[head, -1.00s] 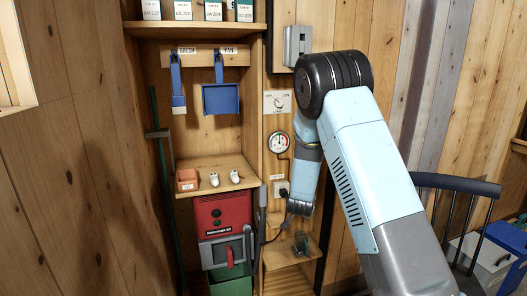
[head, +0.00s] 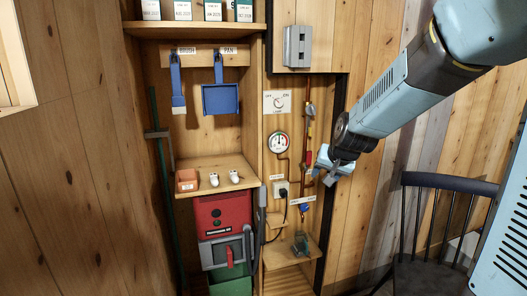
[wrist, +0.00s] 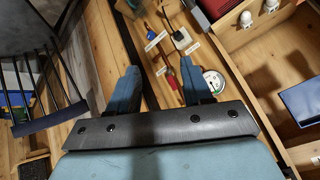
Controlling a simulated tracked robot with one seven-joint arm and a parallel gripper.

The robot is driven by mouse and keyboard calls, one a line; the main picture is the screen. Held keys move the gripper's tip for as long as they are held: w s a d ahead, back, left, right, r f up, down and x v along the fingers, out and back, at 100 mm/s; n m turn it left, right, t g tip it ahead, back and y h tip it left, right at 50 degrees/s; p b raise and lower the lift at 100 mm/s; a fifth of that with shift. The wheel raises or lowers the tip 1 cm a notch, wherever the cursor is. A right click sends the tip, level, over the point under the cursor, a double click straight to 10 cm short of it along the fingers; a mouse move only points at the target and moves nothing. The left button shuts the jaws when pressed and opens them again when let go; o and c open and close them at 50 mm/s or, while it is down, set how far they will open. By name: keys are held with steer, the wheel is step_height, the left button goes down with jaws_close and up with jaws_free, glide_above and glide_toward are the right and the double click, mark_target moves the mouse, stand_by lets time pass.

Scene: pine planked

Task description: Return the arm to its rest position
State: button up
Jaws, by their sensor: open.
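My arm reaches in from the upper right in the head view, in blue and dark grey. My gripper (head: 333,166) is at its end, in front of the pine wall just right of the cabinet's narrow panel. In the wrist view my gripper (wrist: 162,88) shows two blue fingers spread apart with nothing between them. Beyond the fingers are the panel's red valve handle (wrist: 172,81) and the round gauge (wrist: 214,82). The gripper appears to touch nothing, though its exact distance from the panel is hard to tell.
The gauge (head: 278,142), a lamp switch (head: 277,102) and a plugged socket (head: 281,189) are on the panel. A blue dustpan (head: 220,99) and brush (head: 178,85) hang left. A red box (head: 222,212) stands below the shelf. A dark chair (head: 440,182) stands at right.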

steer(key=s+d+r+n, duration=0.1)
steer(key=s+r, duration=0.1)
steer(key=s, duration=0.7)
steer(key=s+d+r+n+g+h, duration=0.1)
steer(key=s+d+r, duration=0.1)
steer(key=s, duration=0.7)
steer(key=s+d+r+n, duration=0.1)
steer(key=s+d+r, duration=0.1)
steer(key=s, duration=0.7)
steer(key=shift+s+d+r+g, duration=0.25)
steer(key=shift+r+g, duration=0.15)
steer(key=shift+r, duration=0.25)
